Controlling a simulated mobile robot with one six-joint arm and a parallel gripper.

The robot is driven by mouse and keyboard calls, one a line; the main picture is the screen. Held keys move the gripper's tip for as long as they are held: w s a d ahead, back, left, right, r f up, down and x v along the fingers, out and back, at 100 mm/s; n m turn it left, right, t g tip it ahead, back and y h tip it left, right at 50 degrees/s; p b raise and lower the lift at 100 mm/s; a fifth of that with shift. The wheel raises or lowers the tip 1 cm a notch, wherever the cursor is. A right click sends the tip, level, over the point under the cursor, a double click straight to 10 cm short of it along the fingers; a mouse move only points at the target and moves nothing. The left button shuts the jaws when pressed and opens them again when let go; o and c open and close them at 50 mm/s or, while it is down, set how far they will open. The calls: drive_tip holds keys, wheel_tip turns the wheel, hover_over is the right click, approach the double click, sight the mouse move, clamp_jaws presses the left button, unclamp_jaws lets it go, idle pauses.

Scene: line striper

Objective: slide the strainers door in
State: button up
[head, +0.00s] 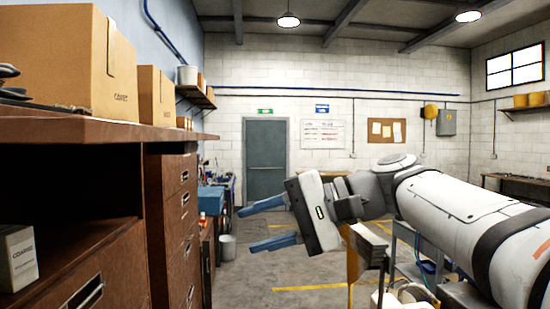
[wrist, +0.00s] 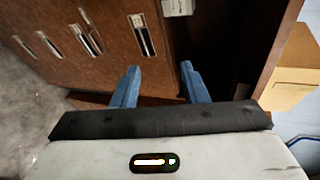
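A dark brown wooden cabinet (head: 172,170) stands at the left in the head view. Its fronts carry several metal handles, and a lower front (head: 85,270) with a handle sits below an open, dark compartment. In the wrist view, the brown fronts (wrist: 110,55) show several handles, one (wrist: 141,35) just ahead of my fingers. No strainers label is readable, so I cannot tell which front is the strainers door. My gripper (head: 246,229) is open and empty, its blue fingers apart and pointing left toward the cabinet. The fingers (wrist: 160,68) also show in the wrist view.
A small white carton (head: 18,258) stands in the open compartment. Cardboard boxes (head: 78,62) stand on the cabinet top. A bucket (head: 227,248) stands on the floor farther back. The floor (head: 245,280) between cabinet and arm looks clear.

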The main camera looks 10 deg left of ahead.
sight(175, 135)
wheel_tip(175, 135, up, 13)
drive_tip(key=s+a+n+g+y, duration=0.2)
drive_tip(key=n+g+y, duration=0.2)
drive_tip(key=shift+p+x, duration=0.4)
drive_tip(key=shift+x, duration=4.65)
clamp_jaws()
